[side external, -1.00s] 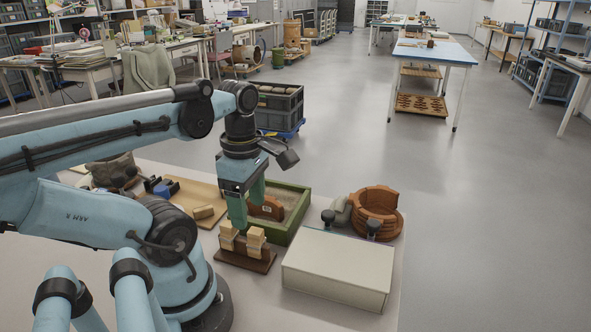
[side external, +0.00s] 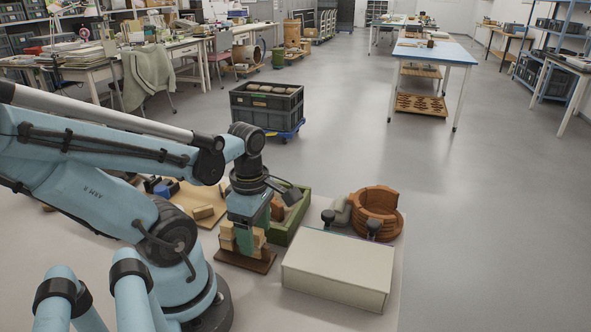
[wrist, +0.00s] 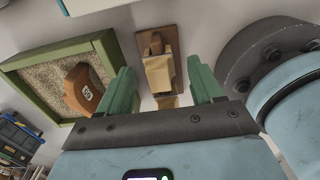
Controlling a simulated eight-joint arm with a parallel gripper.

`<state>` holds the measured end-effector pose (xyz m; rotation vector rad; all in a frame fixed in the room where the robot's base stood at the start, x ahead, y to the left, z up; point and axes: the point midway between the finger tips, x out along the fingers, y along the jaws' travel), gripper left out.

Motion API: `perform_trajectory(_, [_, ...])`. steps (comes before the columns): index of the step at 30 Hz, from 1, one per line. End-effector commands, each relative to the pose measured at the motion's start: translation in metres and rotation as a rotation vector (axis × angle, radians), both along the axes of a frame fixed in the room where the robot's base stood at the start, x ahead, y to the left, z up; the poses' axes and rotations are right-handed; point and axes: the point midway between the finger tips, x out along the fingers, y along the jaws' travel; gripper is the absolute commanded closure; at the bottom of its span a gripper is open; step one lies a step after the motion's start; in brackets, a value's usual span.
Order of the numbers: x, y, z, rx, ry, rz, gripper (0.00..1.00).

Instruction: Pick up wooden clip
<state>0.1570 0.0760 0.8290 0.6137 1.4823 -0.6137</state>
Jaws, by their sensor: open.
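The wooden clips are pale blocky pieces standing on a dark brown wooden base (side external: 245,262). In the side view one clip (side external: 227,234) shows left of my gripper and another (side external: 259,240) right of it. In the wrist view a pale wooden clip (wrist: 158,72) lies between the two green fingers of my gripper (wrist: 161,68), with the brown base (wrist: 144,42) beyond it. My gripper is open, pointing down over the base. In the side view my gripper (side external: 246,236) partly hides the clips. I cannot tell whether the fingers touch a clip.
A green sand tray (side external: 288,232) with a brown sherd (wrist: 83,88) stands just behind the clips. A pale box (side external: 338,270) is close on the right, with a partly built brown pot (side external: 376,212) behind it. A tan board (side external: 190,198) lies to the left.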

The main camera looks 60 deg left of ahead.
Motion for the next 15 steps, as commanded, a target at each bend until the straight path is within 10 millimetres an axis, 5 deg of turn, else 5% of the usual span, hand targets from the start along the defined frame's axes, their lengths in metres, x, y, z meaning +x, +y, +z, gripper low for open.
perform_trajectory(15, [0.001,0.000,-0.026,0.001,-0.001,0.000,0.34])
